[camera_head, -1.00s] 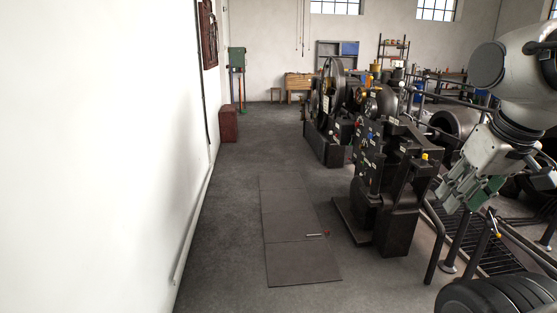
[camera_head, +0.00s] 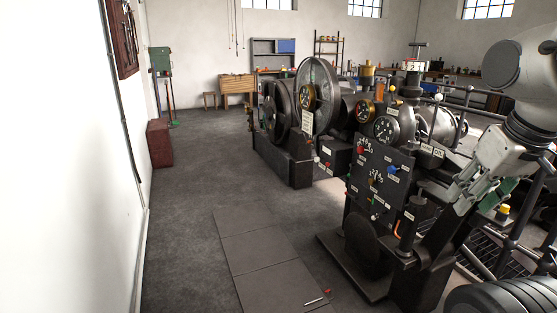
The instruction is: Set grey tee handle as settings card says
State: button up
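A grey tee-shaped handle (camera_head: 418,45) stands upright on the dark machine at the right of centre, above a small pale plate with a red mark (camera_head: 414,66). A white card (camera_head: 307,121) hangs in front of the large wheel; its writing is too small to read, and I cannot tell if it is the settings card. My gripper (camera_head: 463,194) points down and left at the right side, in front of the machine in the picture and well below the tee handle. It appears to hold nothing. Its finger gap is unclear.
The machine's dark panel (camera_head: 376,184) carries several coloured knobs and labels. Round gauges (camera_head: 385,130) sit above it. Railings (camera_head: 515,232) and a tyre-like ribbed roll (camera_head: 505,297) crowd the right. Open floor (camera_head: 195,195) lies between the white wall and the machines, with flat floor plates (camera_head: 252,247).

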aim_at(411, 44)
jog(key=i+j+z, duration=0.15)
jog(key=i+j, duration=0.4)
jog(key=i+j+z, duration=0.2)
jog(key=i+j, duration=0.45)
jog(key=i, duration=0.75)
jog(key=k+l, duration=0.15)
jog(key=l, duration=0.2)
jog(key=k+l+u, duration=0.1)
jog(key=l, duration=0.25)
jog(key=k+l, duration=0.2)
jog(key=l+u, duration=0.05)
jog(key=l, duration=0.1)
